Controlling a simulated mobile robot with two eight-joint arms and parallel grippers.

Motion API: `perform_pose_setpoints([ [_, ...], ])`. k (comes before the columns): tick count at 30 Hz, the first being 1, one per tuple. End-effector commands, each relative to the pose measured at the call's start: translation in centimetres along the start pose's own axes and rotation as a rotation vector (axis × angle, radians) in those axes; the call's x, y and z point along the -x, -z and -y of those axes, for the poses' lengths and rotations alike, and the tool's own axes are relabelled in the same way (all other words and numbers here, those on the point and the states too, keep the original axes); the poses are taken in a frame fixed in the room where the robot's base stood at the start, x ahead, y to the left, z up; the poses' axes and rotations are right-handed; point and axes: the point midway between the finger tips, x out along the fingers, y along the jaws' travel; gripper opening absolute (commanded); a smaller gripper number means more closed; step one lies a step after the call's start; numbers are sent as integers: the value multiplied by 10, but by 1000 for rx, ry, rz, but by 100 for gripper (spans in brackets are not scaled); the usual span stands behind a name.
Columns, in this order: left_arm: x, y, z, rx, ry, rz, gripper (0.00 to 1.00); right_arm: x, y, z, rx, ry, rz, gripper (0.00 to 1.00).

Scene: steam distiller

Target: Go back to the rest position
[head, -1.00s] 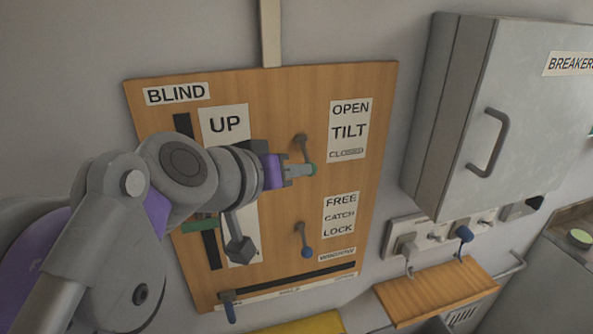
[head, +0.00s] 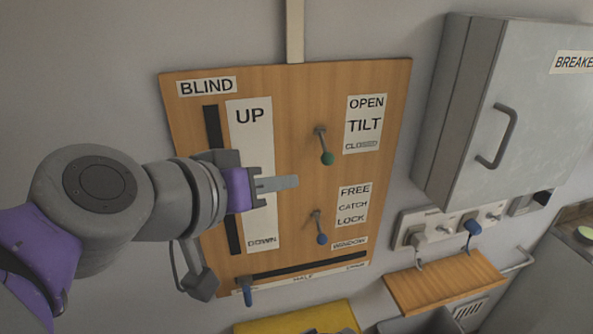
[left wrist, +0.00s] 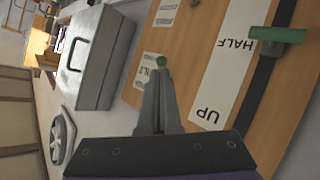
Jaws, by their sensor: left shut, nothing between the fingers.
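My left gripper (head: 278,184) is shut and empty in the head view, in front of the wooden blind panel (head: 290,120). It is below and left of the green-tipped tilt lever (head: 327,158) and apart from it. In the left wrist view the shut fingers (left wrist: 158,95) point up the picture, with the green lever tip (left wrist: 161,61) just beyond them. The blue-tipped catch lever (head: 321,238) hangs below the tilt lever in the head view. My right gripper is not in view.
The grey breaker box (head: 480,110) stands out from the wall at right, with sockets (head: 440,225) and a small wooden shelf (head: 445,283) below it. A blue-handled slider (head: 247,292) is at the panel's lower left. A yellow thing (head: 300,320) lies at the bottom.

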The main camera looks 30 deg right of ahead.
Motion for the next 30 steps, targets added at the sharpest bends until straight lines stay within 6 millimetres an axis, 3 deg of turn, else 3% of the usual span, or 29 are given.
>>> perform_pose_setpoints([
  [6, 24, -6, 1, 0, 1, 0, 0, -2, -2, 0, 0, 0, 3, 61],
  [12, 27, -8, 2, -1, 3, 0, 0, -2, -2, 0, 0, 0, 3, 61],
  [15, 25, -16, 15, 3, 26, 9, 0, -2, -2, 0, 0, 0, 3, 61],
  [17, 22, -27, 32, 9, 58, 23, 0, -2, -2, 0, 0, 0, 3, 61],
  [20, 17, -58, 74, 25, 138, 58, 0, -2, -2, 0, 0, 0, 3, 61],
  [26, 22, -143, 168, 82, 339, 146, 0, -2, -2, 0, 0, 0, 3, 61],
  [30, 36, -208, 226, 136, 485, 203, 0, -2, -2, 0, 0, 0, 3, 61],
])
